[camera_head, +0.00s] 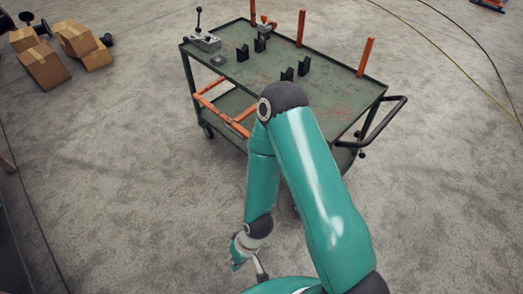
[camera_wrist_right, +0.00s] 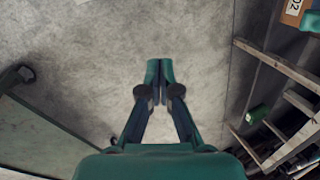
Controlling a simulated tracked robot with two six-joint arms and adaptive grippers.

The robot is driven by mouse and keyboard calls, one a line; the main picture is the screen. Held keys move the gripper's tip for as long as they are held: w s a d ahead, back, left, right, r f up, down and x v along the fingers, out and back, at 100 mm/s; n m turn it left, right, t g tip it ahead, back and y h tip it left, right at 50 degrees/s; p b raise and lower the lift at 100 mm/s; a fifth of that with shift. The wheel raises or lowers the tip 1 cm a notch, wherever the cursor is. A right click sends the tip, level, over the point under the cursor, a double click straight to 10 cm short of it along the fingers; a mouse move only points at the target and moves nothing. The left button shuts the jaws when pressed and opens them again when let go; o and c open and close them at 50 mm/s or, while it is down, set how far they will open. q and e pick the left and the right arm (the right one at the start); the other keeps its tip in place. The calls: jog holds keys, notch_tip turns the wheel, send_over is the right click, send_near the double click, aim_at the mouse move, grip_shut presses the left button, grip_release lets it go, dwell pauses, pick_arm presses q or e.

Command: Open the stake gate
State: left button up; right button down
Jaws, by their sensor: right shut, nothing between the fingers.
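The green cart (camera_head: 222,75) stands at the upper middle of the head view. An orange bar frame (camera_head: 222,112) sits along its near side, below the top, partly hidden behind my right arm. I cannot tell whether this frame is the stake gate. Orange stakes stand upright along the far edge, one at the right (camera_head: 366,57) and one in the middle (camera_head: 300,28). My right gripper (camera_wrist_right: 160,68) is shut and empty in its wrist view, over bare floor. In the head view it hangs low in front of the cart, apart from it. My left gripper is not in view.
A grey lever device (camera_head: 205,42) and black brackets (camera_head: 288,74) stand on the cart top. The cart's black handle (camera_head: 385,118) juts out right. Cardboard boxes (camera_head: 42,66) lie at upper left. A wooden frame (camera_wrist_right: 290,128) stands right in the wrist view. Floor left of the cart is clear.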

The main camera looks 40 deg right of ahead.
jog(key=s+d+f+m+g+y+b, duration=0.1)
jog(key=s+f+m+g+y+b, duration=0.1)
jog(key=s+f+m+g+b, duration=0.4)
jog(key=w+d+m+t+y+b, duration=0.3)
jog(key=w+m+t+y+b, duration=0.1)
jog(key=w+m+t+b, duration=0.4)
jog(key=w+d+m+t+y+b, duration=0.3)
jog(key=w+d+m+t+b, duration=0.1)
jog(key=w+m+t+b, duration=0.35)
jog(key=w+d+r+m+t+h+b, duration=0.2)
jog(key=d+m+t+h, duration=0.3)
jog(key=d, duration=0.6)
jog(key=w+d+r+m+t+h+b, duration=0.25)
jog(key=d+m+t+h, duration=0.3)
jog(key=d, duration=0.55)
jog(key=w+r+b, duration=0.1)
jog(key=w+r, duration=0.5)
jog(key=w, duration=0.3)
jog(key=shift+w+a+m+h, duration=0.2)
jog(key=shift+w+m+h, duration=0.1)
jog(key=shift+w+h, duration=0.05)
